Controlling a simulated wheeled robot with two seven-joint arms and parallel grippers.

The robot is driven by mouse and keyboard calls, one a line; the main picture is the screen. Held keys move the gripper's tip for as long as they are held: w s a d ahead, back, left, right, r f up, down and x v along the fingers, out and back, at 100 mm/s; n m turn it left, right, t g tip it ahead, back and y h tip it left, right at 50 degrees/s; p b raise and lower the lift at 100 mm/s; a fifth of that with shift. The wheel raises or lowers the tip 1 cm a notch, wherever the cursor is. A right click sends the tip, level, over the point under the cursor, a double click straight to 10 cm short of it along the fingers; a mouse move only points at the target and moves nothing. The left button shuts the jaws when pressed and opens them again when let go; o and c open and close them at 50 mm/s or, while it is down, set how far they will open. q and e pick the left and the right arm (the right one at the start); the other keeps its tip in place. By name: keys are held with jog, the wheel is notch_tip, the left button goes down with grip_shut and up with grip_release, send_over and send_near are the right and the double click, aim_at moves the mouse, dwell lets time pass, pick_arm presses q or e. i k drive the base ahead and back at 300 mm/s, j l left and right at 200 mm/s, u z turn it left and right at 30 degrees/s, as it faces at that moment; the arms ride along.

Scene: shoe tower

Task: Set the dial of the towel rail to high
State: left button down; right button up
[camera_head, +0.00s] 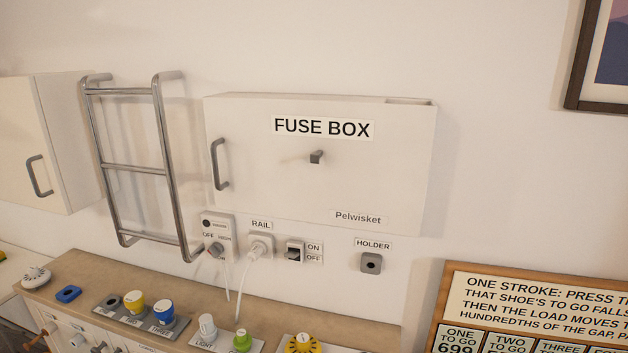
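The towel rail (165,150) is a grey metal ladder shape on the wall at left. Its control box (209,238) is white, low on the wall below the fuse box, with OFF printed at left and HIGH at right. The grey dial (216,250) sits under these words. Its pointer is too small to read for certain. A white plug (258,246) with a hanging cord sits under the RAIL label (261,225). An ON/OFF switch (294,251) is to its right. Neither of my grippers shows in this view.
A closed white fuse box (370,160) juts out above the dial. A white cupboard (25,140) is at left. Below, a wooden counter (180,290) carries several coloured knobs. A HOLDER socket (371,264) and a text board (540,300) are at right.

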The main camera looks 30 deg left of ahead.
aim_at(216, 250)
jog(key=u, duration=1.75)
